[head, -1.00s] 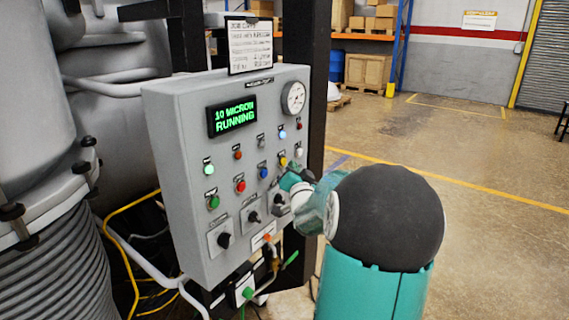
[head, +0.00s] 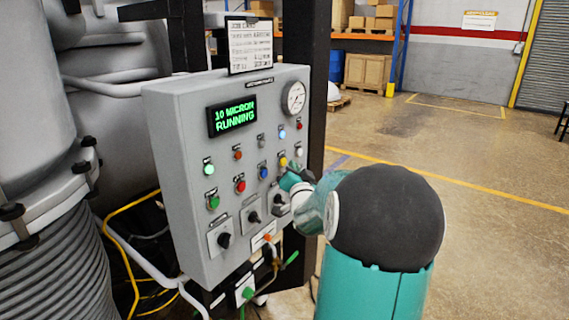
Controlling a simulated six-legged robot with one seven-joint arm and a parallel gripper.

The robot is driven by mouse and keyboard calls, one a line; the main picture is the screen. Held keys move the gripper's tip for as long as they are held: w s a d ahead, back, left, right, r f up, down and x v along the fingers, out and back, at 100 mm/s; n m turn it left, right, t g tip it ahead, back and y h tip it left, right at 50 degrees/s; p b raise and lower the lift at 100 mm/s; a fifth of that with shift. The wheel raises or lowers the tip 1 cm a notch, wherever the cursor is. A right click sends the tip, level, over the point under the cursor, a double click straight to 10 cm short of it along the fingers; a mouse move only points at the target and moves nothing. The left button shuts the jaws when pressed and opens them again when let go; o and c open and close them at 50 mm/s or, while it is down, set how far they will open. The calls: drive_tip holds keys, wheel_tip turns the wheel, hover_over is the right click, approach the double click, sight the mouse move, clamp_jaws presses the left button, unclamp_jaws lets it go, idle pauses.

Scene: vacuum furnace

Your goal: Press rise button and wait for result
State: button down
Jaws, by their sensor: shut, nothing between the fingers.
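The grey control panel (head: 180,160) stands left of centre in the head view. Its display (head: 233,117) reads "10 MICRON RUNNING" in green. Its buttons include a green one (head: 214,202), a red one (head: 240,186), a blue one (head: 263,173) and a yellow one (head: 283,161). The small labels are too blurred to read, so I cannot tell which is the rise button. My gripper (head: 285,177) is at the panel's right side, just below the yellow button. My arm partly hides it, and I cannot tell whether it touches the panel.
Black rotary knobs (head: 224,239) line the panel's lower part. A round gauge (head: 294,98) sits at its upper right. A large metal vessel (head: 120,130) stands at left. A yellow cable (head: 125,262) runs beside the panel. The floor (head: 490,165) at right is open.

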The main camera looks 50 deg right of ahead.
drive_tip(key=shift+w, duration=0.1)
idle(0.7)
drive_tip(key=shift+w, duration=0.3)
drive_tip(key=shift+w, duration=0.4)
idle(0.7)
drive_tip(key=shift+s, duration=0.8)
drive_tip(key=s, duration=0.5)
drive_tip(key=shift+d, duration=0.25)
idle(0.9)
